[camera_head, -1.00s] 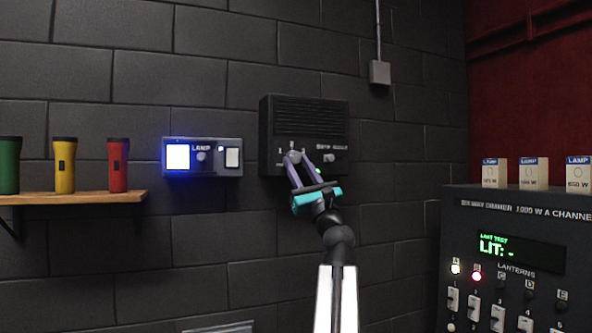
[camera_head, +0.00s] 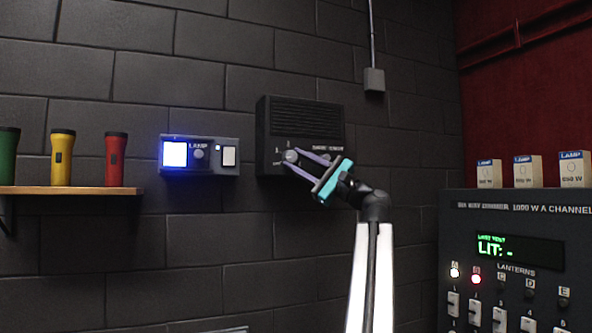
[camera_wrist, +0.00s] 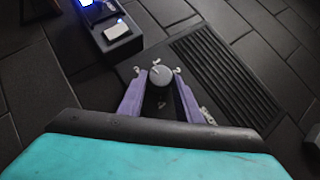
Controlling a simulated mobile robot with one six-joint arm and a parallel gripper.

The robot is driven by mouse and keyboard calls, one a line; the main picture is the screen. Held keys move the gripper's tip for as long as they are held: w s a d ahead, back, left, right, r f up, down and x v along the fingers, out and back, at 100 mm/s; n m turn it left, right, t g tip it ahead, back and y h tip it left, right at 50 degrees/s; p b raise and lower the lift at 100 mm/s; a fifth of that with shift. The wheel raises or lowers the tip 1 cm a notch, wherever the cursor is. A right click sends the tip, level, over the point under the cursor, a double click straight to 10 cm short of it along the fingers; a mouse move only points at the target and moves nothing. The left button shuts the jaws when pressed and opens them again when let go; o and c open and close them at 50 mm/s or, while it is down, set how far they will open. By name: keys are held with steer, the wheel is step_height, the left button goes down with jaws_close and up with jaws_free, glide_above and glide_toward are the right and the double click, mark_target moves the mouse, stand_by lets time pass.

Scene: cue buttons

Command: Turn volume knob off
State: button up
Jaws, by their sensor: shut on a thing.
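The volume knob (camera_head: 291,156) is a round grey knob at the lower left of the dark wall speaker box (camera_head: 300,113). Small marks surround it. My gripper (camera_head: 295,162) reaches it from the lower right, with one purple finger above the knob and one below, closed around it. The wrist view also shows the knob (camera_wrist: 160,76) between the two fingertips. The knob's exact pointer setting is hard to read.
A lamp box (camera_head: 230,172) with a lit blue-white button hangs left of the speaker. Torches stand on a wooden shelf (camera_head: 75,190) at far left. A dimmer panel (camera_head: 500,215) with boxes on top stands at right. A conduit box (camera_head: 374,79) is above right.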

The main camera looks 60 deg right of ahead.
steer(key=shift+s+d+r+n+g+y+b, duration=0.15)
steer(key=shift+n+g+y+b, duration=0.15)
steer(key=shift+n, duration=0.35)
steer(key=shift+w+r+n+g+y+b, duration=0.1)
steer(key=shift+r+n+g+y+b, duration=0.2)
steer(key=shift+n, duration=0.35)
steer(key=shift+f, duration=0.15)
steer(key=o, duration=1)
steer(key=shift+f, duration=0.1)
steer(key=shift+o, duration=0.2)
steer(key=shift+s+f, duration=0.2)
steer(key=shift+s, duration=0.15)
steer(key=b+v, duration=0.3)
steer(key=v, duration=1)
steer(key=shift+r+b, duration=0.3)
